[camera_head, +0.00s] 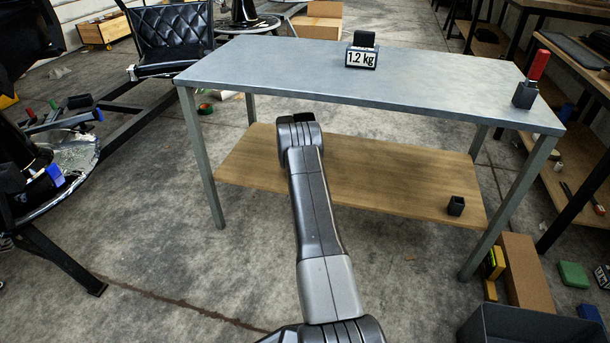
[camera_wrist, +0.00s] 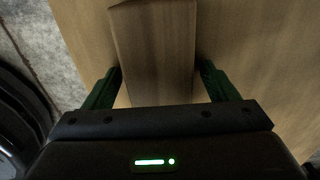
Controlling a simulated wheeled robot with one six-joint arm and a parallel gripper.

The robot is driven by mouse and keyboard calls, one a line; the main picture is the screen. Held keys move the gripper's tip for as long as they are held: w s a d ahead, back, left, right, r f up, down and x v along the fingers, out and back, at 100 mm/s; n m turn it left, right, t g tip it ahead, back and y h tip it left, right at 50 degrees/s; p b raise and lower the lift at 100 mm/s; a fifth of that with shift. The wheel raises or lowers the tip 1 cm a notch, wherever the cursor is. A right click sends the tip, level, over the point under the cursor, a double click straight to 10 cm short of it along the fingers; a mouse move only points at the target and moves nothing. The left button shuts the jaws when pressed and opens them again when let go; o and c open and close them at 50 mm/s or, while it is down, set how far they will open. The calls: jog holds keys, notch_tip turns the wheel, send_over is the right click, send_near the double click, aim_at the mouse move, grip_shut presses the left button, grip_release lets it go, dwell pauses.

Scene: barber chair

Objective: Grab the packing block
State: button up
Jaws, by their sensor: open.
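The packing block (camera_wrist: 152,40) is a plain wooden block, seen in the wrist view standing out from a lighter wooden surface. My gripper (camera_wrist: 160,68) is open, with one green finger on each side of the block. The block's near part lies between the fingers, and narrow gaps seem to show at its sides. The near end of the block is hidden by the dark gripper body. In the head view my arm reaches to the wooden lower shelf (camera_head: 370,175) of the table; the block and my fingers are hidden there.
A small dark cup (camera_head: 456,206) stands at the shelf's right. A grey bin (camera_head: 520,325) is on the floor.

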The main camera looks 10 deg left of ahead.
jog(key=shift+r, duration=0.1)
jog(key=c, duration=1.1)
jog(key=shift+c, duration=0.4)
jog(key=shift+r, duration=0.1)
